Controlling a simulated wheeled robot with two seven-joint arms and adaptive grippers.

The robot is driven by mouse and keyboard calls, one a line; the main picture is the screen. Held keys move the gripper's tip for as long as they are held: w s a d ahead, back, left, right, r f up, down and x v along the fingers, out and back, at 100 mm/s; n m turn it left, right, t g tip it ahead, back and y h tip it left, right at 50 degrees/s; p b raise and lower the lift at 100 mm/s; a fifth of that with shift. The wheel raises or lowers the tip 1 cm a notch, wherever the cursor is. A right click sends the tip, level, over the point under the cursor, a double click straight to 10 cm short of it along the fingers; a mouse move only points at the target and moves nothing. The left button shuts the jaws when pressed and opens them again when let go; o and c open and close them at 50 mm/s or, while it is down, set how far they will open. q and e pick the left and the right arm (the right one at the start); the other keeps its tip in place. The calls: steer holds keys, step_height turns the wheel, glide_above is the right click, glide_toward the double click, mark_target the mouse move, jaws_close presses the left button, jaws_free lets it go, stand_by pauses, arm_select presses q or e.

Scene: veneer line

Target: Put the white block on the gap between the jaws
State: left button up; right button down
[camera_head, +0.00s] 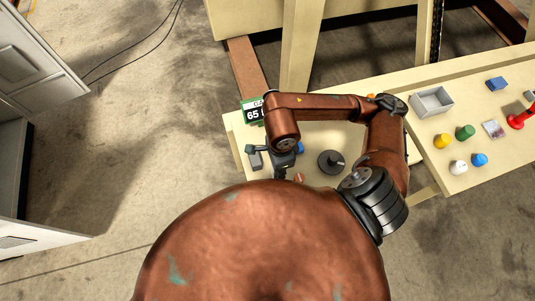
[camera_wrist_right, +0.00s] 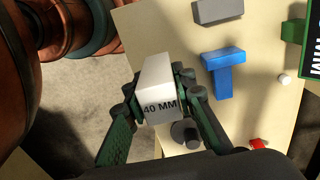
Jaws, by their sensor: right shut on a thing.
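The white block (camera_wrist_right: 155,80), marked "40 MM", is between the two fingers of my right gripper (camera_wrist_right: 157,100) in the right wrist view. The gripper is shut on it and holds it over the cream table, near its edge. A grey block (camera_wrist_right: 220,10) and a blue T-shaped piece (camera_wrist_right: 224,70) lie on the table to the right of the white block, with bare table between them. They may be the jaws; I cannot tell for sure. In the head view my right gripper (camera_head: 284,168) is low over the small table, partly hidden by my arm. My left gripper is not in view.
A dark round knob (camera_head: 331,162) stands on the small table (camera_head: 236,130). A green sign (camera_head: 252,112) reading "65" is at its back edge. The right-hand table holds a grey tray (camera_head: 432,102), a yellow piece (camera_head: 442,141), a green piece (camera_head: 465,132) and a red object (camera_head: 518,119).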

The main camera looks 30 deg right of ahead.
steer(key=w+d+f, duration=0.1)
steer(key=w+f, duration=0.2)
steer(key=w+d+f+p, duration=0.1)
steer(key=w+f, duration=0.1)
steer(key=w, duration=0.2)
steer(key=w+f+p, duration=0.1)
steer(key=w+f, duration=0.2)
steer(key=w, duration=0.1)
steer(key=shift+w+d+f, duration=0.25)
steer(key=shift+d+f, duration=0.1)
steer(key=shift+d, duration=0.05)
step_height(320, 180, down, 3)
steer(key=shift+w+r+p, duration=0.1)
steer(key=shift+w+p, duration=0.05)
steer(key=shift+p, duration=0.8)
steer(key=shift+f, duration=0.25)
steer(key=shift+f, duration=0.1)
